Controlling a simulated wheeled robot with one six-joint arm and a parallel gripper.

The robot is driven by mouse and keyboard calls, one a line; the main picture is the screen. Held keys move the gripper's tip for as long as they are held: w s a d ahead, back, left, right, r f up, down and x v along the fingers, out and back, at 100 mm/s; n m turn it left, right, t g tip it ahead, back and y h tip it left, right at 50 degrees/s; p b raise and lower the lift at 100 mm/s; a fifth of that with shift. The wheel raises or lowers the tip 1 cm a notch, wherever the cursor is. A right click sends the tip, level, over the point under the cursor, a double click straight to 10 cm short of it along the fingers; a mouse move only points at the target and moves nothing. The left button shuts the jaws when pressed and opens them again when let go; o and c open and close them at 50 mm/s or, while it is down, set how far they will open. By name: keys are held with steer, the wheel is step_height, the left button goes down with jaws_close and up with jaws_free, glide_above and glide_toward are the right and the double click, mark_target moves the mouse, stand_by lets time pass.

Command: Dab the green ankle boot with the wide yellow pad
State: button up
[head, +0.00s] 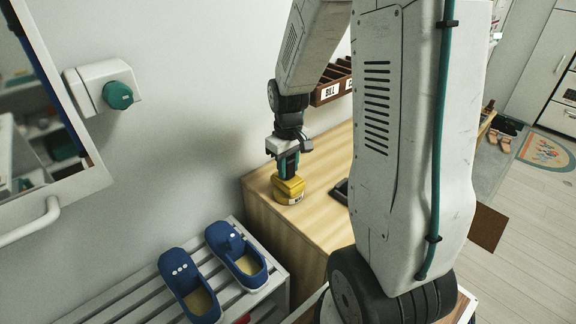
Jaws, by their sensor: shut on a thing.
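My gripper (287,172) is above the wooden cabinet top, pointing down. It is shut on the wide yellow pad (289,187). The pad is low over the cabinet top near its left end. A rounded yellowish part with a pale mark shows at its lower end; I cannot tell whether this belongs to the pad or is a separate thing beneath it. I cannot tell whether it touches the surface. No green ankle boot is visible in this view.
Two blue shoes (189,284) (237,255) sit on a white slatted rack (131,294), lower left. The wooden cabinet (262,222) has a dark item (341,190) partly behind my arm. A labelled wooden organizer (331,91) is behind. A white wall fixture with a teal knob (118,95) is upper left.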

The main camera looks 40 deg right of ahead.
steer(key=shift+f, duration=0.55)
stand_by(1.1)
steer(key=shift+r, duration=3.55)
